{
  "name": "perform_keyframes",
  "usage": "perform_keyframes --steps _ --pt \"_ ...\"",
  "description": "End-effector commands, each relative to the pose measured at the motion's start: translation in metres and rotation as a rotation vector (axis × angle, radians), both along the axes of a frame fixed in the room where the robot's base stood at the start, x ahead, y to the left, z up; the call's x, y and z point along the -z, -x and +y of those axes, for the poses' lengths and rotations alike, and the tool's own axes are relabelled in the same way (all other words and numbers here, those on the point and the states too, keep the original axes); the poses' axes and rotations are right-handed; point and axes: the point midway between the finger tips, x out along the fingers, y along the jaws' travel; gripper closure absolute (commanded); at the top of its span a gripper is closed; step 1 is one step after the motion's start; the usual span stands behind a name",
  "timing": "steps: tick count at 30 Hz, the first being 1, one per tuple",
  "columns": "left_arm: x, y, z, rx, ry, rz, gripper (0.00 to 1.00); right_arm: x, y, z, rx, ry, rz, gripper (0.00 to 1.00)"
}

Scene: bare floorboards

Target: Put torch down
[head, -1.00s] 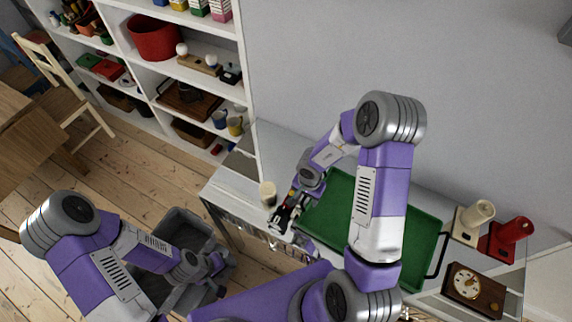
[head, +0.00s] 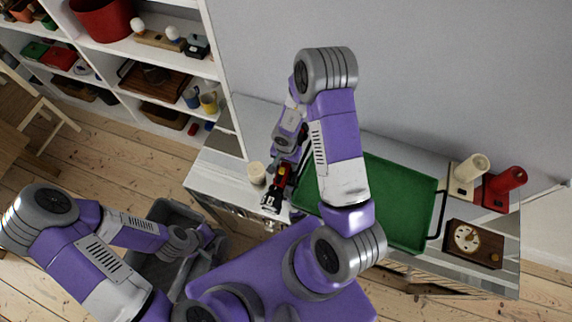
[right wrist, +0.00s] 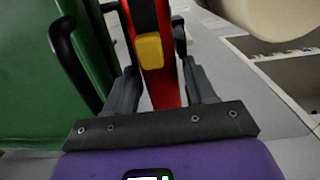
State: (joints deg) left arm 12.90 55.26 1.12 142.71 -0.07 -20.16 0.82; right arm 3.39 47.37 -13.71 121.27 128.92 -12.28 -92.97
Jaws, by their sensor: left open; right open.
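The torch (right wrist: 152,75) has a red body, a black part and a yellow button. In the right wrist view it stands between the two fingers of my right gripper (right wrist: 163,88), which are open with narrow gaps on both sides. In the head view the torch (head: 283,171) and my right gripper (head: 287,165) are at the left end of the grey counter, between a cream cylinder and the green tray. Whether the torch rests on the surface is hard to tell. My left gripper (head: 212,240) is low on the left by a grey bin, its fingertips unclear.
The green tray (head: 395,180) with black handles covers the counter's middle. The cream cylinder (head: 256,173) stands close left of the torch. A cream device (head: 468,172), a red device (head: 507,184) and a wooden dial box (head: 467,239) are at the right. The grey bin (head: 165,212) stands on the floor.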

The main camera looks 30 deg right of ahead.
Motion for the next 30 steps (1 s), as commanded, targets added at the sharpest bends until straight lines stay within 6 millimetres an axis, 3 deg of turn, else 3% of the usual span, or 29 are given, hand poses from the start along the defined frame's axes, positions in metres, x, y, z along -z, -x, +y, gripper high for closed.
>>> perform_keyframes --steps 5,16,24,30 --pt "-0.001 0.0 0.0 0.0 0.0 0.0 0.54 -0.001 0.0 0.0 0.0 -0.001 -0.001 0.45" --pt "-0.001 0.0 0.0 0.0 0.0 0.0 0.54 -0.001 0.0 0.0 0.0 -0.001 -0.001 0.98" --pt "-0.003 0.0 0.0 0.0 0.0 0.0 0.54 -0.006 0.0 0.0 0.0 -0.001 0.0 1.0" --pt "-0.016 0.0 0.0 0.0 0.0 0.0 0.54 -0.042 -0.001 -0.001 0.002 -0.002 -0.004 1.0"
